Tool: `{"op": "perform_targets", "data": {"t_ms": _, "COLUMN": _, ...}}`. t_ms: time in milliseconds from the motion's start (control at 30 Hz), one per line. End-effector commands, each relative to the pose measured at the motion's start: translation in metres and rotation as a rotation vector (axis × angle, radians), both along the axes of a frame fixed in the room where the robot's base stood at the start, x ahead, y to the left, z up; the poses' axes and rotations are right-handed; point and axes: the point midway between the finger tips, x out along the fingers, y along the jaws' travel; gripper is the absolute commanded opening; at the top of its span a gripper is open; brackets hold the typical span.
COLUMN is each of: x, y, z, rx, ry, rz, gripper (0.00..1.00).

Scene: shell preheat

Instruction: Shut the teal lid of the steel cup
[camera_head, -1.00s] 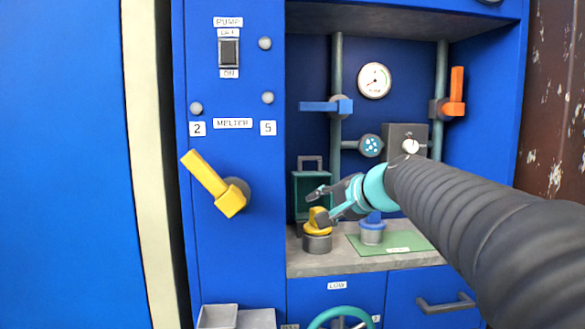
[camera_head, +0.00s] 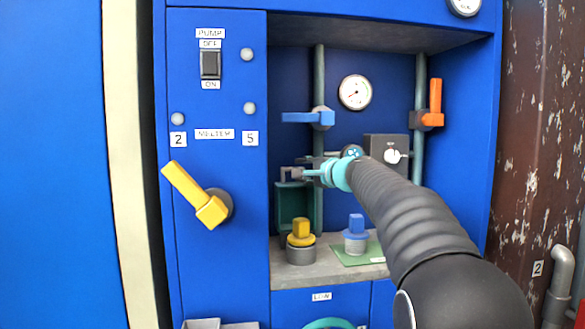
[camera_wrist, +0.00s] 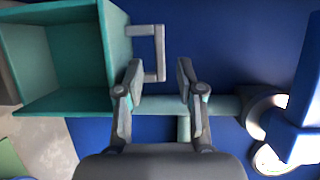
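A teal open-faced hollow piece (camera_head: 289,208), perhaps the lid, stands at the back left of the recess. It also fills the upper left of the wrist view (camera_wrist: 58,100). A grey U-shaped handle (camera_wrist: 158,55) sticks out from its wall. My gripper (camera_head: 306,174) is at the handle's height. In the wrist view my gripper (camera_wrist: 160,82) has its fingers apart, with the handle's bar lined up between the tips. I cannot tell whether they touch it. A grey steel cup (camera_head: 301,256) with a yellow top stands below on the shelf. No cup shows a teal lid clearly.
A second grey cup (camera_head: 355,245) with a blue top stands on a green mat (camera_head: 368,257). Pipes, a blue valve lever (camera_head: 305,117), a gauge (camera_head: 355,92) and a grey knob box (camera_head: 387,148) lie behind and around my arm.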

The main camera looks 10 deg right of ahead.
Motion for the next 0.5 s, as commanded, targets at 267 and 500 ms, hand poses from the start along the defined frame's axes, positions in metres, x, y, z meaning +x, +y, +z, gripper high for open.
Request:
{"op": "perform_targets", "data": {"t_ms": 267, "x": 0.039, "y": 0.016, "z": -0.002, "rx": 0.001, "ry": 0.000, "rz": 0.000, "gripper": 0.38}}
{"op": "perform_targets", "data": {"t_ms": 500, "x": 0.051, "y": 0.021, "z": -0.004, "rx": -0.001, "ry": 0.000, "rz": 0.000, "gripper": 0.38}}
